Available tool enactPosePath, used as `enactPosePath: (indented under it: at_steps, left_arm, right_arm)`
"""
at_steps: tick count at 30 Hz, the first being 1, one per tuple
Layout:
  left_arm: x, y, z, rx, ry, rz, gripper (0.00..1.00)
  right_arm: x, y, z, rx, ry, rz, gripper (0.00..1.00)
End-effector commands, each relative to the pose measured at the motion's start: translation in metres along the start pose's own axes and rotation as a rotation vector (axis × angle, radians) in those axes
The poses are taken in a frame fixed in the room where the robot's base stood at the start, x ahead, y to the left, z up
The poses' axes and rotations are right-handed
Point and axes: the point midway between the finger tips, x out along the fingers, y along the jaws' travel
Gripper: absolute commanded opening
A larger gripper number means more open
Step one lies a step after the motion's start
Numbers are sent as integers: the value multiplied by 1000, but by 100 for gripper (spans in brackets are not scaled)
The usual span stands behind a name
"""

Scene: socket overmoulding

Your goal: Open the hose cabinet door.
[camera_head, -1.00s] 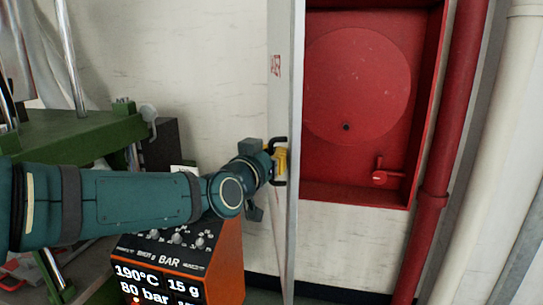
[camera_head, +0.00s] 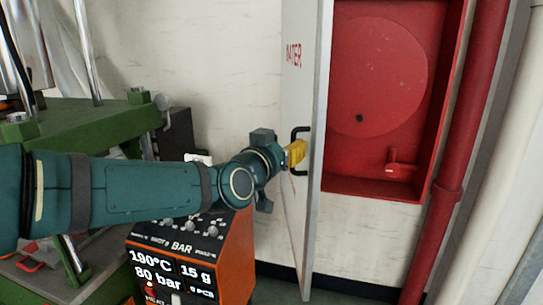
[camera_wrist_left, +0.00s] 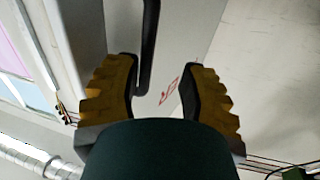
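The hose cabinet door (camera_head: 301,215) stands open, swung out, its outer face with red lettering turned left. It also shows in the left wrist view (camera_wrist_left: 187,30). Its black handle (camera_head: 294,172) sits on that face. My left gripper (camera_head: 296,153) is at the handle, its yellow fingers apart. In the left wrist view the handle bar (camera_wrist_left: 149,45) passes between the fingers, close to the left one, with a gap to the right one. The red cabinet (camera_head: 375,185) is exposed, with a round red disc (camera_head: 378,75) and a small red lever (camera_head: 400,168) inside. My right gripper is out of view.
An orange control box (camera_head: 235,265) with a lit display stands below my left arm. A green machine frame (camera_head: 90,130) is at the left. A red pipe (camera_head: 465,130) and a pale pipe run right of the cabinet.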

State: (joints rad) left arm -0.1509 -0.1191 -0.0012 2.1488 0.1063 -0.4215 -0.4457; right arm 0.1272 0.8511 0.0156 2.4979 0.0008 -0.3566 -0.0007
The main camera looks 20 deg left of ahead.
Motion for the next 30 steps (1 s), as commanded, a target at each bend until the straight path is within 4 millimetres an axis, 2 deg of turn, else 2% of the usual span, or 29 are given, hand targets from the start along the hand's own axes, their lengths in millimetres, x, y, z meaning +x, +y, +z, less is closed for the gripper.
enactPosePath:
  at_steps: [12, 16, 22, 30]
  left_arm:
    - [-74, 1, 0, 1, 0, 1, 41]
    - [-93, 1, 1, 2, -1, 2, 41]
    - [-109, 2, 1, 2, -2, 4, 41]
    - [-112, 2, 1, 1, -4, 4, 41]
  right_arm:
    - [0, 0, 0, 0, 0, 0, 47]
    - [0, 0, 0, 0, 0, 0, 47]
    - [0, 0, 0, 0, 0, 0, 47]
    - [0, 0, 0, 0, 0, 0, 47]
